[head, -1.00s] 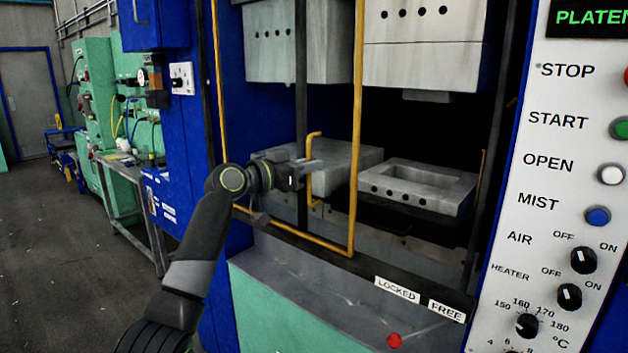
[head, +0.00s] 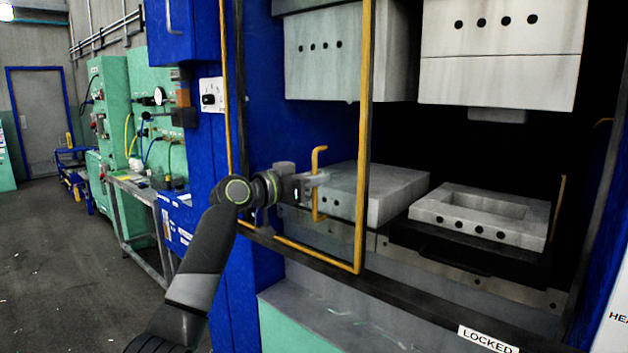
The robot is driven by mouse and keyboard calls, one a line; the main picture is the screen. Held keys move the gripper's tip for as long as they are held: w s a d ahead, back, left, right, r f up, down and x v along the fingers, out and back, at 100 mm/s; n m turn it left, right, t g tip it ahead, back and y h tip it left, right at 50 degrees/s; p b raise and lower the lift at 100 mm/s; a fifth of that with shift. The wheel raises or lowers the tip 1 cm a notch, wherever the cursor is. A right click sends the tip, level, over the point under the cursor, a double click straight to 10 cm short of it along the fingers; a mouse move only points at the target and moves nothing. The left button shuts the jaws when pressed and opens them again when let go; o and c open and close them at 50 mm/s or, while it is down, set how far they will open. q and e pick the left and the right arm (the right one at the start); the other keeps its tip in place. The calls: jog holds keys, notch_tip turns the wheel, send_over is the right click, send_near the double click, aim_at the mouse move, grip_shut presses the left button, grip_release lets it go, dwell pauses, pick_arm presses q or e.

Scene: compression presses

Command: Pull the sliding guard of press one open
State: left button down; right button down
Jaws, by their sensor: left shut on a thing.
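The sliding guard (head: 364,130) of the press is a yellow-framed panel across the left part of the press opening. Its upright yellow handle (head: 317,205) stands out towards me, bent at top and bottom. My left gripper (head: 316,181) is shut on this handle near its upper part, and its fingers hide a short piece of it. The right part of the opening is uncovered. My right gripper is not in view.
Upper blocks (head: 500,75) hang over a lower grey block (head: 375,195) and a hollowed mould (head: 480,215) inside the press. A LOCKED label (head: 488,338) is on the front rail. A bench (head: 130,185) and green machines stand left, with free floor (head: 60,250).

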pick_arm(q)
jog(key=c, duration=1.6)
grip_release()
jog(key=shift+c, duration=0.2)
jog(key=shift+s+a, duration=0.15)
jog(key=shift+s, duration=0.05)
jog(key=b+v, duration=0.4)
jog(key=v, duration=1.3)
jog(key=shift+b, duration=0.3)
